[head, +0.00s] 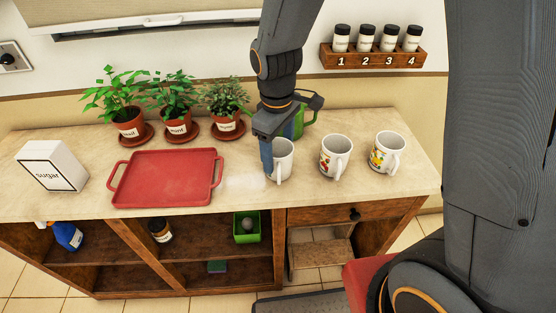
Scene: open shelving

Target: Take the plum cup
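Three white mugs stand in a row on the right part of the counter. The left mug (282,163) has its handle toward the front, and no print on it can be made out. The middle mug (333,160) carries a small red fruit print. The right mug (385,154) carries a yellow fruit print. I cannot tell which one is the plum cup. My gripper (267,158) points down at the left side of the left mug, very close to it or touching. Its second finger is hidden, so its opening and any hold on the mug do not show.
A red tray (166,178) and a sugar box (52,166) lie to the left. Several potted plants (175,105) line the back. A green pitcher (299,124) stands behind my gripper. A spice rack (372,56) hangs on the wall. Counter is clear before the right mugs.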

